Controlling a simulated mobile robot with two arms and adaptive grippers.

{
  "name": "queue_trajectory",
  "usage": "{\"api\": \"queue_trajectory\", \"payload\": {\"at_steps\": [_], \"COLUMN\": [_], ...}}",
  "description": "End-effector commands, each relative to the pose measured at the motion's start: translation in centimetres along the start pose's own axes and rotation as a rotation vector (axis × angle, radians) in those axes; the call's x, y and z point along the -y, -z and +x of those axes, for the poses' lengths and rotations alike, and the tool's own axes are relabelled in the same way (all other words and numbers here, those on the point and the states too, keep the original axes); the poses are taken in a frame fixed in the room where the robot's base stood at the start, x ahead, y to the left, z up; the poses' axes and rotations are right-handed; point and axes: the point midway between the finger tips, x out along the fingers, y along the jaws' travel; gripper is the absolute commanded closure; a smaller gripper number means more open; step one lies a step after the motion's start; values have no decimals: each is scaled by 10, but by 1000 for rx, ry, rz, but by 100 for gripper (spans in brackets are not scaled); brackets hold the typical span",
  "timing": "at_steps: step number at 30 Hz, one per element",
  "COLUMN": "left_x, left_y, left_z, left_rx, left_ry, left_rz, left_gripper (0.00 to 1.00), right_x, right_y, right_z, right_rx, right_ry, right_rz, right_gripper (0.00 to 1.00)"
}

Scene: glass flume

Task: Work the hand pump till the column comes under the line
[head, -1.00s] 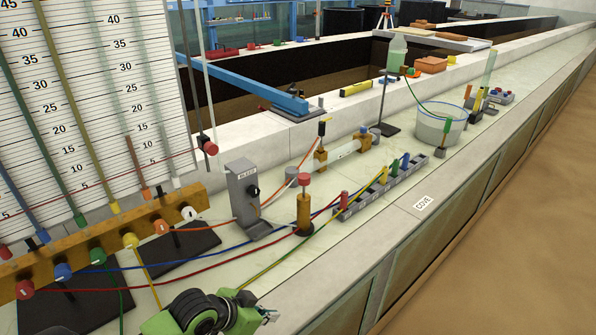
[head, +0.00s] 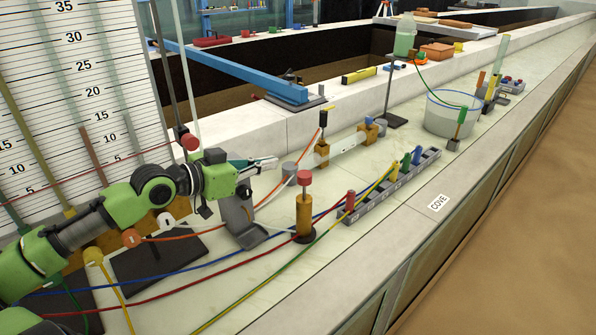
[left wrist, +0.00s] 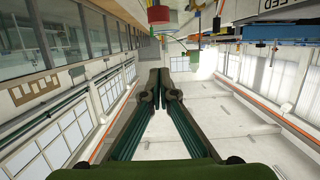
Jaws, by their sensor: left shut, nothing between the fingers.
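The hand pump is the upright brass cylinder (head: 304,212) with a red knob (head: 304,177), standing on the bench. A red knob also shows at the top of the left wrist view (left wrist: 158,14), probably the pump's. My left gripper (head: 274,162) is shut and empty, above and to the left of the pump knob, apart from it. Its closed fingertips show in the left wrist view (left wrist: 160,72). The scale board (head: 75,60) carries coloured tubes. A thin reddish line (head: 130,155) crosses it to a red slider (head: 190,142). The liquid levels are too small to read. My right gripper is not in view.
Several coloured hoses run over the bench, with a grey connector strip (head: 375,205) to the right. A water tub (head: 448,118) stands farther back. The front ledge is mostly clear.

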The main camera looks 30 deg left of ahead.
Motion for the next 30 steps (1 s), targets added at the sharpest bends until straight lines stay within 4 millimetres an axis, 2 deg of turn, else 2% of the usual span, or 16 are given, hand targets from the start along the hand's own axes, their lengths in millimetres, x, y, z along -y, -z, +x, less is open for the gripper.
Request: {"api": "queue_trajectory", "payload": {"at_steps": [11, 20, 30], "left_x": [1, 1, 0], "left_y": [1, 1, 2], "left_z": [13, 37, 74], "left_rx": [-2, -3, -3], "left_ry": [1, 2, 0], "left_rz": [-2, -4, -3], "left_gripper": [100, 100, 100], "right_x": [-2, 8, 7], "right_y": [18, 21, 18], "right_z": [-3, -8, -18], "right_rx": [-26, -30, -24], "right_ry": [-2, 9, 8], "right_rz": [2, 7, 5], "right_gripper": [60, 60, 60]}}
